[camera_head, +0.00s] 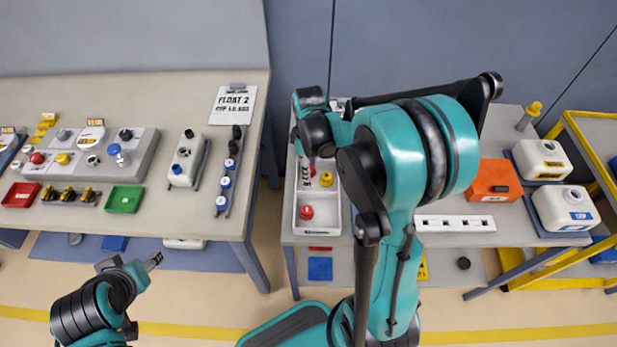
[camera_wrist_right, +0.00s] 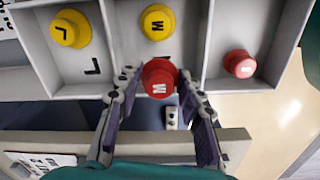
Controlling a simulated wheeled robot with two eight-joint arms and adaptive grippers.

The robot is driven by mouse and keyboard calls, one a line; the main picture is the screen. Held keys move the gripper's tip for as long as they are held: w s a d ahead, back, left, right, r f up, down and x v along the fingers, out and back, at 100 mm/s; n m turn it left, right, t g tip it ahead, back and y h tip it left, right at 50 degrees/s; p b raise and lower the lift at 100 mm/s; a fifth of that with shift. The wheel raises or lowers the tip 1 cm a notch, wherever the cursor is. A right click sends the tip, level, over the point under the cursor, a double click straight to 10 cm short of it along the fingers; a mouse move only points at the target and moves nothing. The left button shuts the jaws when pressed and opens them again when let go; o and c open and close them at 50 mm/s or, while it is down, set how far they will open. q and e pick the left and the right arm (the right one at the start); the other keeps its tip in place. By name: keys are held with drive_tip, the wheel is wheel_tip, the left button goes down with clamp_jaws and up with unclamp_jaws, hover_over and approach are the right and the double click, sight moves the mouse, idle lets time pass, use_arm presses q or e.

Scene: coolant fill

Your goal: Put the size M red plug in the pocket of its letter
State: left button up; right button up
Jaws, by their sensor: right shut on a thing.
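My right gripper (camera_wrist_right: 158,84) is shut on a red plug marked M (camera_wrist_right: 159,77) in the right wrist view. The plug is in front of the middle pocket of a pale tray (camera_wrist_right: 122,92); I cannot tell its height above the floor. That pocket holds a yellow M plug (camera_wrist_right: 157,21), and the held plug partly hides its letter. In the head view my arm hides most of this gripper, and the tray (camera_head: 318,226) shows left of it. My left gripper (camera_head: 153,261) is low at the left, its finger opening unclear.
The pocket to the left, lettered L, holds a yellow L plug (camera_wrist_right: 71,29). The pocket to the right holds a smaller red plug (camera_wrist_right: 239,63). Low walls separate the pockets. A white strip with holes (camera_head: 455,223) and an orange box (camera_head: 494,180) stand right of my arm.

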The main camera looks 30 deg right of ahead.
drive_tip(key=shift+f+b, duration=0.8)
drive_tip(key=shift+f, duration=1.2)
drive_tip(key=shift+f, duration=0.15)
drive_tip(key=o, duration=0.8)
